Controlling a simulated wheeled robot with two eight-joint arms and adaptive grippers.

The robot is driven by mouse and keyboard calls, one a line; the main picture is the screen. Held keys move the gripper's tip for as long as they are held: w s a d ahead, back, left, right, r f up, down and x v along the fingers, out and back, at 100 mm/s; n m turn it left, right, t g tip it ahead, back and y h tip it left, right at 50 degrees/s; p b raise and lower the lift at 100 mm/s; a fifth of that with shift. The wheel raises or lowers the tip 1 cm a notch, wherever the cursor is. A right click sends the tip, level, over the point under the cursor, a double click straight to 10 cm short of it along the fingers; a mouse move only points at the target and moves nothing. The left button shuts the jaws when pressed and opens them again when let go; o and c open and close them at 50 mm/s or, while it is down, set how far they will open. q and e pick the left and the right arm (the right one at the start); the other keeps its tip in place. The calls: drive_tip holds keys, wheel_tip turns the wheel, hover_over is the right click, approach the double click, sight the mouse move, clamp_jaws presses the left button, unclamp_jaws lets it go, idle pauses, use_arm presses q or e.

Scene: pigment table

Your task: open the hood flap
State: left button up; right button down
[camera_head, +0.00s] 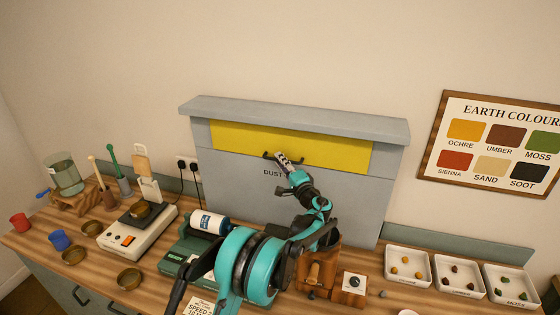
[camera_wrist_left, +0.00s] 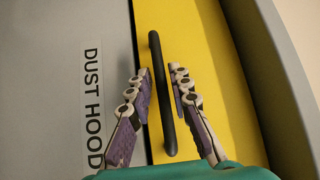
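The hood flap (camera_head: 340,152) is a yellow panel across the upper front of the grey dust hood (camera_head: 225,150); it looks flush with the front. It fills the right of the left wrist view (camera_wrist_left: 210,40). Its black bar handle (camera_head: 268,155) runs along the lower part of the flap and also shows in the left wrist view (camera_wrist_left: 157,55). My left gripper (camera_head: 281,157) is at the handle. In the left wrist view its fingers (camera_wrist_left: 161,73) are apart, one on each side of the bar, with gaps visible. My right gripper is not in view.
A green machine with a white bottle (camera_head: 208,222) and a wooden grinder (camera_head: 318,270) stand below the hood. White trays (camera_head: 408,282) of pigment lumps are at right. A scale (camera_head: 140,235), cups and bowls are at left. The wall above the hood is clear.

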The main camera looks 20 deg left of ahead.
use_arm(q)
drive_tip(key=shift+w+a, duration=0.3)
drive_tip(key=shift+r, duration=0.1)
clamp_jaws()
drive_tip(key=shift+s, duration=0.15)
